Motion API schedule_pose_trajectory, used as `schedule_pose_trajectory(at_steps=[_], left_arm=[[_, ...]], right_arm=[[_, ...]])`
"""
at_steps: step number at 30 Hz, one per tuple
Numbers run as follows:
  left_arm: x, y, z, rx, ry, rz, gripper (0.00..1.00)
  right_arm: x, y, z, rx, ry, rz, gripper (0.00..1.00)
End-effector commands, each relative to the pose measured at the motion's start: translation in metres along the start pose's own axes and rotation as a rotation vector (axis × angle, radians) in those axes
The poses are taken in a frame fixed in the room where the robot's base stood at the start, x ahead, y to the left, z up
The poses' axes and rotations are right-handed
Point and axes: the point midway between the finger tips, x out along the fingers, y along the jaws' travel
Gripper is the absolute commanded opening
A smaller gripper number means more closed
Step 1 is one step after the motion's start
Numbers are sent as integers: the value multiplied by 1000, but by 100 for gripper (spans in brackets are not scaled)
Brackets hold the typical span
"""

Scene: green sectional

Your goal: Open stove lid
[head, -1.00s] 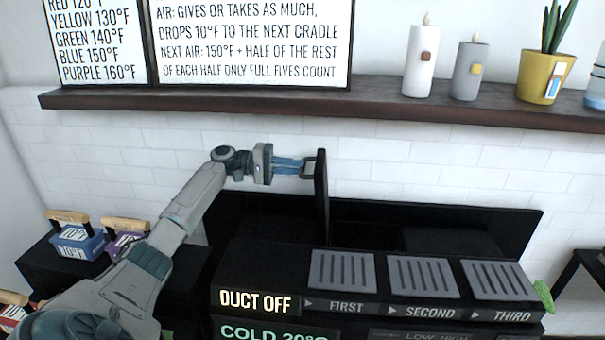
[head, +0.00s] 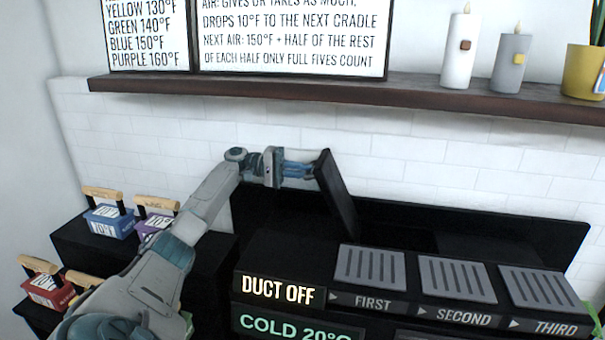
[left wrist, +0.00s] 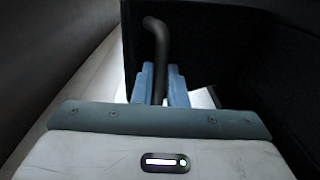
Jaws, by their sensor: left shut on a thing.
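The stove (head: 262,262) is a black unit with a "DUCT OFF" display on its front. Its black lid (head: 340,200) stands raised at the left end, tilted with its upper edge toward the left. My left gripper (head: 312,171) has its blue fingers shut on the lid's handle near the upper edge. In the left wrist view, the dark curved handle (left wrist: 157,45) passes between the blue fingertips (left wrist: 160,85), with the dark lid (left wrist: 200,40) behind it. The fingers and lid hide most of the handle in the head view. My right gripper is not in view.
Three grey slotted plates, including the first (head: 369,265), lie on the stove to the right. A dark shelf (head: 300,88) with candles runs along the wall above the gripper. Handled blocks, blue (head: 108,222), purple and red (head: 46,290), stand at left.

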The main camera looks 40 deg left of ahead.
Motion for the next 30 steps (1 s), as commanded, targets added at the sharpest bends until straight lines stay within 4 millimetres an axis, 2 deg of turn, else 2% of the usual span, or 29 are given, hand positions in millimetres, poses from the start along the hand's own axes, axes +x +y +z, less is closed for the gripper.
schedule_pose_trajectory(at_steps=[1, 15, 16, 19, 30], left_arm=[[3, -16, 2, -14, -8, -14, 0], [2, -16, 1, -15, -8, -14, 0], [2, -16, 1, -15, -8, -14, 14], [2, -16, 1, -15, -8, -14, 34], [0, -12, 0, -11, -3, -12, 34]], right_arm=[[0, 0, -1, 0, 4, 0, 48], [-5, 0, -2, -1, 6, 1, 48], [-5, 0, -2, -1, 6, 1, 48], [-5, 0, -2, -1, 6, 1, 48], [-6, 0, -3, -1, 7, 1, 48]])
